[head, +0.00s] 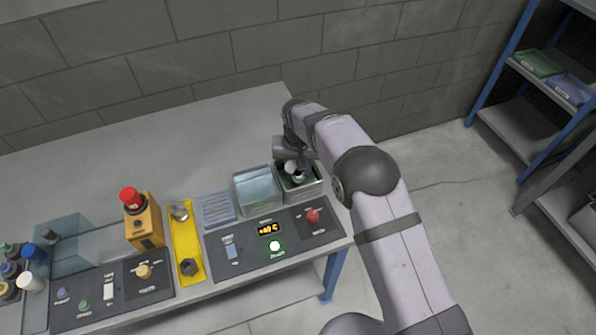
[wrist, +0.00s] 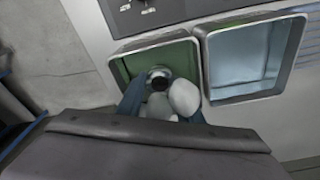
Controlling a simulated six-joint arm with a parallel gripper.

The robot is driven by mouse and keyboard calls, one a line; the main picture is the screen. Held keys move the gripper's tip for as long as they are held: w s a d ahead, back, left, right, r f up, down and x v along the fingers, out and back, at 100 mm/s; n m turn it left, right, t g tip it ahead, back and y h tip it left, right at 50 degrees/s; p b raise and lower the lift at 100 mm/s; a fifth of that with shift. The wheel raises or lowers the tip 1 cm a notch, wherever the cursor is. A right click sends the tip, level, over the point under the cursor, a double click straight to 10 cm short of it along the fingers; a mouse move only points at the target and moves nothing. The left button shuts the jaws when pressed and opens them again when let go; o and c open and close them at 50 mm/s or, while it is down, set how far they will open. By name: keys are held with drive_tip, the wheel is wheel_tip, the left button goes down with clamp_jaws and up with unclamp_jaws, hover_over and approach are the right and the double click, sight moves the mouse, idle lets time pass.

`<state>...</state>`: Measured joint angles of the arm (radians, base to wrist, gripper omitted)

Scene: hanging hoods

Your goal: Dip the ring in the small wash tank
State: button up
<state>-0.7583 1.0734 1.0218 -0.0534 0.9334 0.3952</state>
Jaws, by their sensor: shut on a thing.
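My gripper (wrist: 160,98) is over the green-lined tank (wrist: 119,70), with its blue fingers pointing down into the opening. In the head view my gripper (head: 296,171) is at the same tank (head: 315,186), at the right end of the bench. It is shut on a small piece, which I take to be the ring (wrist: 158,75): a dark round rim shows between the fingertips. Pale rounded shapes (wrist: 183,97) lie by the fingers and partly hide it. I cannot tell how deep it is in the tank. A second tank, pale blue inside (head: 257,190), stands to the left.
A control panel (head: 290,248) with a lit display lies in front of the tanks. A blue slatted rack (head: 216,208), a yellow tray (head: 184,240) with metal parts and an orange box (head: 146,226) stand further left. The bench behind is clear.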

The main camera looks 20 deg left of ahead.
wheel_tip(320, 180, up, 7)
drive_tip(key=p, duration=0.4)
idle(0.4)
drive_tip(key=shift+f, duration=0.15)
idle(1.1)
